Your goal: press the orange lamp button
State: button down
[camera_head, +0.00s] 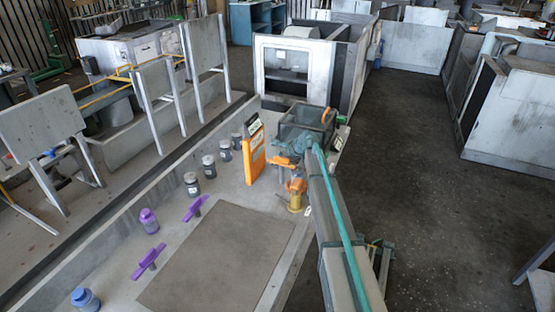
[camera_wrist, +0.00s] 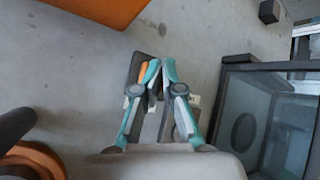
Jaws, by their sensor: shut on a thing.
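In the wrist view my gripper (camera_wrist: 155,72) has its teal fingers brought together at the tips. A small piece with an orange part (camera_wrist: 143,72) and a dark grey body shows at the fingertips. The fingers partly hide it, and I cannot tell whether it is the orange lamp button. In the head view my teal and grey arm reaches over the right edge of the grey bench, and its parts hide the fingertips. An upright orange panel (camera_head: 253,152) stands just left of the arm's end; a large orange surface (camera_wrist: 108,8) fills the wrist view's upper left.
A dark open box (camera_head: 303,122) is beside my arm's end; it also shows in the wrist view (camera_wrist: 265,120). A flat plate (camera_head: 215,262) lies in front.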

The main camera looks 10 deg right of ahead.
jog(key=shift+d+f, duration=0.1)
jog(key=shift+f, duration=0.05)
jog(key=shift+w+r+p, duration=0.2)
jog(key=shift+r+p, duration=0.5)
jog(key=shift+r, duration=0.25)
jog(key=shift+r+p, duration=0.95)
jog(key=shift+r, duration=1.1)
